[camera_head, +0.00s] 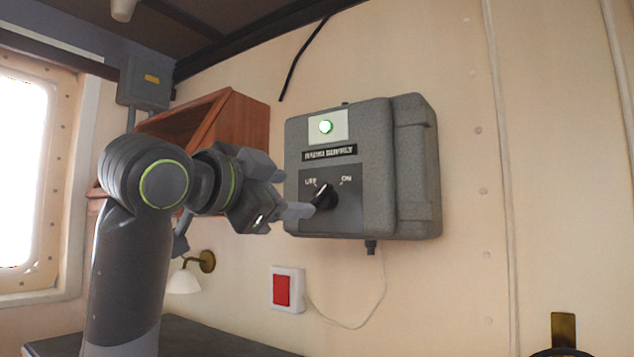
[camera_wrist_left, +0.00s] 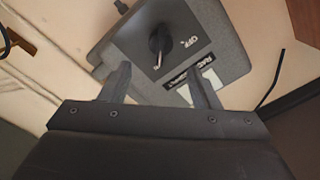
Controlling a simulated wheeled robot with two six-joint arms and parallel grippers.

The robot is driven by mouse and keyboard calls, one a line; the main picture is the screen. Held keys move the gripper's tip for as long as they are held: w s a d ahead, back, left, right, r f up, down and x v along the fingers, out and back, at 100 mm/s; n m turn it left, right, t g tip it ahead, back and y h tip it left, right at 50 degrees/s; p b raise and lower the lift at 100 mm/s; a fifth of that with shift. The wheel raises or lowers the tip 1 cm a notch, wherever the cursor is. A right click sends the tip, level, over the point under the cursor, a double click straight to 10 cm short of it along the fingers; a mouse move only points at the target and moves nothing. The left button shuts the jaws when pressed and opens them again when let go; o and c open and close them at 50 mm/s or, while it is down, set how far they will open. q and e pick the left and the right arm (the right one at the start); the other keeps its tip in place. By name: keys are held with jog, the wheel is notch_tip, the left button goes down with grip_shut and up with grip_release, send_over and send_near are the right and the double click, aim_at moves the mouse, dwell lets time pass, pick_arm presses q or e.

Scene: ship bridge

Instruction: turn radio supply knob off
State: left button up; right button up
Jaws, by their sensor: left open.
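The grey radio supply box (camera_head: 412,160) is mounted on the wall, with a lit green lamp (camera_head: 326,127) at its top. Its black knob (camera_head: 323,197) sits on a dark plate, OFF marked upper left and ON upper right. The knob's pointer appears turned toward ON. In the left wrist view the knob (camera_wrist_left: 160,40) lies beyond the fingertips, roughly between their lines. My left gripper (camera_head: 284,192) is open and empty, just left of the knob; it also shows in the left wrist view (camera_wrist_left: 160,82). Contact with the knob is not visible. My right gripper is not in view.
A wooden cabinet (camera_head: 236,128) hangs behind my left arm. A red switch (camera_head: 282,290) and a loose cable are below the box. A wall lamp (camera_head: 186,280) and a window (camera_head: 22,170) are at left. The wall right of the box is clear.

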aim_at(317, 196)
pick_arm(q)
jog(key=p+x, duration=0.2)
jog(key=x, duration=0.5)
jog(key=shift+w+d+r+p, duration=0.1)
jog(key=shift+p, duration=0.3)
jog(key=shift+w+d, duration=0.2)
jog(key=shift+w, duration=0.15)
jog(key=shift+c, duration=0.2)
jog(key=c, duration=0.9)
